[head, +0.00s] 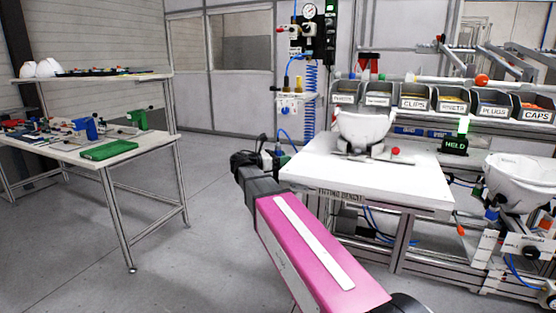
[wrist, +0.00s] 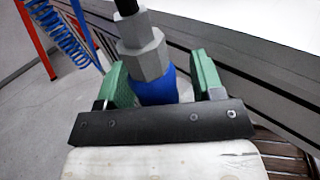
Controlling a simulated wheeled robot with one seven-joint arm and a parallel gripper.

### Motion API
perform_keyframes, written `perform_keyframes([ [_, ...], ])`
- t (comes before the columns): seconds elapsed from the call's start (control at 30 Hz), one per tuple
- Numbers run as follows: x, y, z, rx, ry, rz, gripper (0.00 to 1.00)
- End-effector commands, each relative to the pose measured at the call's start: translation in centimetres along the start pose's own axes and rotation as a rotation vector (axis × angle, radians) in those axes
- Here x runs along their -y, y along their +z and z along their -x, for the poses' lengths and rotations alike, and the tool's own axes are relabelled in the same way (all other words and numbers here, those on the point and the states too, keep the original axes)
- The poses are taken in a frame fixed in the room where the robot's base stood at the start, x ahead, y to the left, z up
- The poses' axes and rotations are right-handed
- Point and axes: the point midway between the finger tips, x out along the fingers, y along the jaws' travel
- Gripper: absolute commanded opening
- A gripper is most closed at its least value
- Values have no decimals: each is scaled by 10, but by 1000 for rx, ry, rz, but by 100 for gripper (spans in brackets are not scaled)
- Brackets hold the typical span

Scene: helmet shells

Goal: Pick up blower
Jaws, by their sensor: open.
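In the wrist view, a blue cylindrical body (wrist: 157,92) with a grey hexagonal fitting (wrist: 144,58) and a black stem above it stands between my fingers. It looks like the blower, but only this part of it shows. My gripper (wrist: 163,78) is open, with one green finger on each side of the blue body. I cannot tell whether either finger touches it. In the head view, my gripper (head: 268,157) is at the left edge of the white fitting bench (head: 370,188), and the blower cannot be made out clearly there.
A blue coiled hose (head: 311,90) hangs from the air panel behind the bench. A white helmet shell (head: 363,128) stands on the bench, below labelled bins (head: 415,102). Another table (head: 135,153) with tools and a green tray (head: 109,150) stands left, with open floor between.

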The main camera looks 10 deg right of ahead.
Motion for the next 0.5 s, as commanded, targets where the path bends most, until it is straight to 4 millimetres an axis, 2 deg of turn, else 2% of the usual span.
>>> perform_keyframes([
  [0.17, 0, 0, 0, 0, 0, 0, 61],
  [0.2, 0, 0, 0, 0, 0, 0, 48],
  [0.3, 0, 0, 0, 0, 0, 0, 19],
  [0.5, 0, 0, 0, 0, 0, 0, 20],
])
